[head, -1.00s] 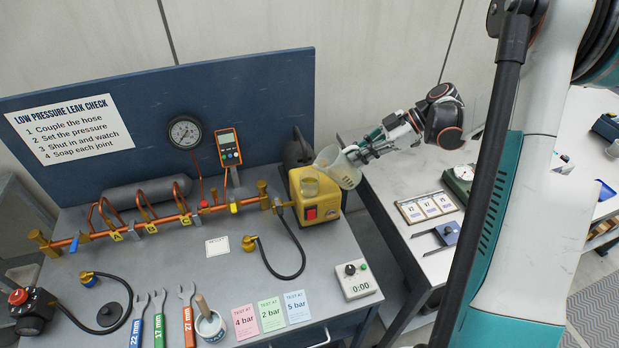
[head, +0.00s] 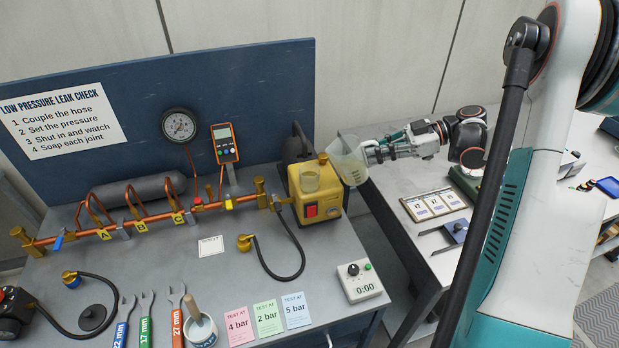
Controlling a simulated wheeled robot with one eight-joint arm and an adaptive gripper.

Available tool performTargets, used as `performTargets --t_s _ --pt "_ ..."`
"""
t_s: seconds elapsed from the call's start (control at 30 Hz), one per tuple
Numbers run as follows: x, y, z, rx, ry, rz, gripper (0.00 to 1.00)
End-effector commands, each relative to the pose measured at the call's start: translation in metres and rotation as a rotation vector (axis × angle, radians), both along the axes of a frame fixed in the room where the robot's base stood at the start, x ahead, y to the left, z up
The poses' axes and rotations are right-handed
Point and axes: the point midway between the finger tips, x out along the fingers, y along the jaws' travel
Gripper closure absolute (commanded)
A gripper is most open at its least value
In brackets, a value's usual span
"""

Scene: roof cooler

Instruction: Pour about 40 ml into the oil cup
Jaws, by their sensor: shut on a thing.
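The oil cup (head: 309,181) is a small clear cup on top of the yellow pump box (head: 325,208); it looks yellowish, but I cannot tell its level. My gripper (head: 367,154) is shut on a translucent measuring jug (head: 349,163), gripping it from its right side. No stream is visible.
A brass knob (head: 323,158) stands on the pump between cup and jug. A dark cylinder-like part (head: 299,143) is behind. A black hose (head: 298,250) and timer (head: 359,281) lie in front. A gap separates this bench from the right table (head: 397,183).

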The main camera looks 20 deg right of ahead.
Motion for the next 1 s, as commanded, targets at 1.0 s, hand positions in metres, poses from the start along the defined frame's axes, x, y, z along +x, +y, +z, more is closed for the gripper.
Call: performTargets --t_s 1.0 --pt "-0.005 -0.023 -0.033 0.335 -0.086 -0.024 1.0"
